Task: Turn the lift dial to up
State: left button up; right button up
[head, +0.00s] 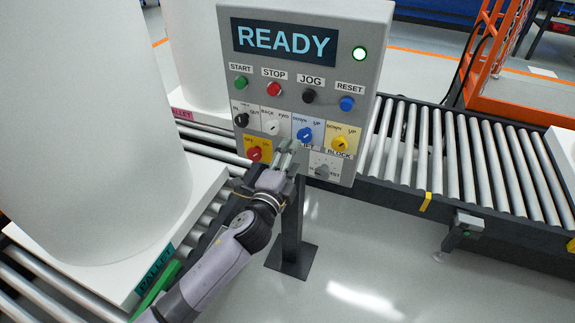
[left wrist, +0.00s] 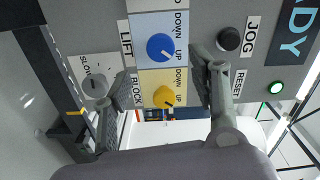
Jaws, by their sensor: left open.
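The lift dial is a blue knob (head: 305,134) on a pale blue plate marked DOWN and UP, with the LIFT label below it, partly hidden by my gripper. In the left wrist view the blue knob (left wrist: 160,47) appears turned sideways, and its pale mark seems to point towards the UP side. My left gripper (head: 288,153) is open and empty, just below and in front of the blue knob. In the left wrist view its fingers (left wrist: 162,82) stand apart, on either side of the knob column, not touching the blue knob as far as I see. My right gripper is not in view.
The yellow BLOCK dial (head: 340,143) sits close beside the blue one. A red switch (head: 254,153) and a grey dial (head: 322,171) are below. The display (head: 284,41) reads READY and a green lamp (head: 359,53) is lit. Roller conveyors (head: 460,160) and white tanks (head: 85,130) flank the panel.

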pick_arm(q)
jog(key=v, duration=0.2)
jog(key=shift+s+a, duration=0.1)
jog(key=shift+s, duration=0.2)
